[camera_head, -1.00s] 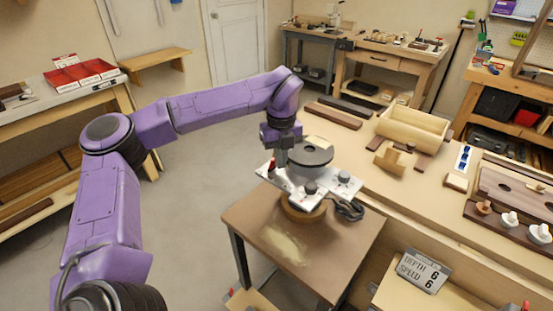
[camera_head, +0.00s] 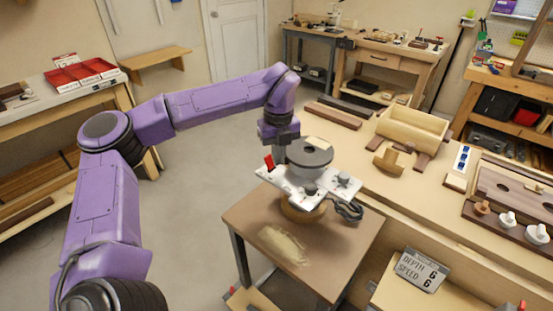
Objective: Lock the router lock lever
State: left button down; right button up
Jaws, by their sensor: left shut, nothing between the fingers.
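The router (camera_head: 311,153) has a round grey top and a pale base plate (camera_head: 335,190). It stands on a small brown table (camera_head: 325,245). A red lock lever (camera_head: 268,162) sticks up at the left end of the router, tilted. My left gripper (camera_head: 280,155) is shut and empty, just right of and behind the lever. The fingertips are small and partly hidden by the router, so I cannot tell whether they touch the lever. My right gripper is out of view.
A long workbench (camera_head: 440,205) with wooden parts stands right of the small table. A depth and speed sign (camera_head: 422,270) sits at the lower right. Open floor lies to the left.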

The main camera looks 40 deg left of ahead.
pick_arm(q)
jog(key=shift+d+r, duration=0.25)
jog(key=shift+r, duration=0.2)
notch_tip(320, 180, up, 7)
jog(key=p, duration=0.5)
dwell(0.3)
